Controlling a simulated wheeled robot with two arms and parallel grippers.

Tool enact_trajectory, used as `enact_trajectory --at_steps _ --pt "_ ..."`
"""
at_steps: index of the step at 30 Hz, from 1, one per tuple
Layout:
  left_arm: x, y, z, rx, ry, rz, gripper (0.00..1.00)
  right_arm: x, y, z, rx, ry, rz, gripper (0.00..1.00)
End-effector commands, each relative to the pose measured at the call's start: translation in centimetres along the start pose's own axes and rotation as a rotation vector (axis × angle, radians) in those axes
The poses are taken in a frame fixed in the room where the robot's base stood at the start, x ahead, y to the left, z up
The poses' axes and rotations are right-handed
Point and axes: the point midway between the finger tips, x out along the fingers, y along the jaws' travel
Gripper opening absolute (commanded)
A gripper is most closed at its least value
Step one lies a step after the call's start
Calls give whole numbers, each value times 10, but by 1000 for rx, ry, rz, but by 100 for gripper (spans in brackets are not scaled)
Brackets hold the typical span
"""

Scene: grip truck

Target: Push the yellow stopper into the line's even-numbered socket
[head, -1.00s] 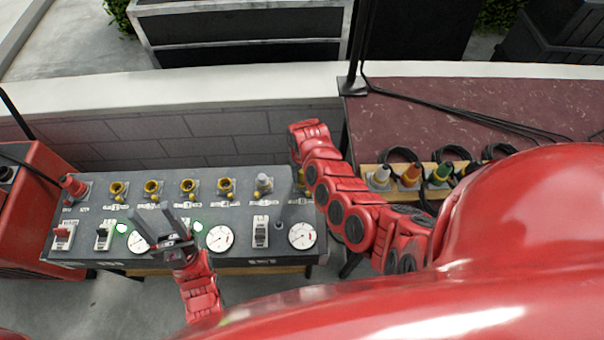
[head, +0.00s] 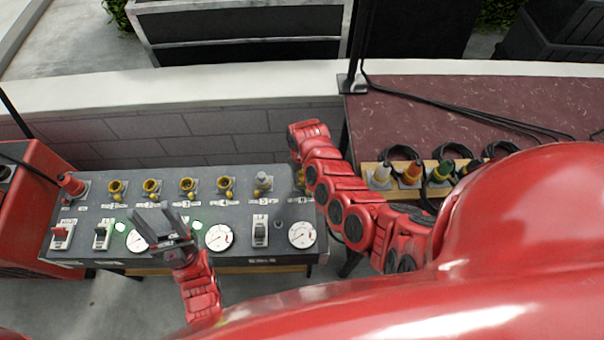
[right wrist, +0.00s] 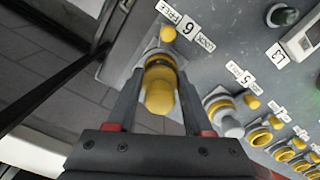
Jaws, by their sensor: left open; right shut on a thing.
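The yellow stopper (right wrist: 160,92) is between the fingers of my right gripper (right wrist: 157,100) in the right wrist view. My right gripper is shut on it, in line with the socket (right wrist: 155,55) labelled 6. The stopper's far end meets the socket mouth; how deep it sits I cannot tell. In the head view my right gripper (head: 299,178) is at the right end of the grey panel (head: 140,187), and the stopper is mostly hidden. My left gripper (head: 160,225) is open and empty over the panel's front half, near the gauges.
A grey plug (right wrist: 231,127) fills socket 5 beside it. Several yellow-rimmed sockets (head: 151,187) and a red plug (head: 72,184) continue leftward. Switches and gauges (head: 302,235) line the front. A maroon table (head: 440,110) with coloured plugs stands right. A low wall is behind.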

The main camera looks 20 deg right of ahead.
Motion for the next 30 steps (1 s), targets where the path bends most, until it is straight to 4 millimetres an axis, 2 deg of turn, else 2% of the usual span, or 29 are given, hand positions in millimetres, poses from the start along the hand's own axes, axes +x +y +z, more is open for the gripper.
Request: enact_trajectory --at_steps 12,30 --pt "-7 0 1 0 0 0 51 8 0 0 0 0 0 0" --pt "14 -1 -2 0 0 0 51 -14 -1 0 -2 -1 0 0"
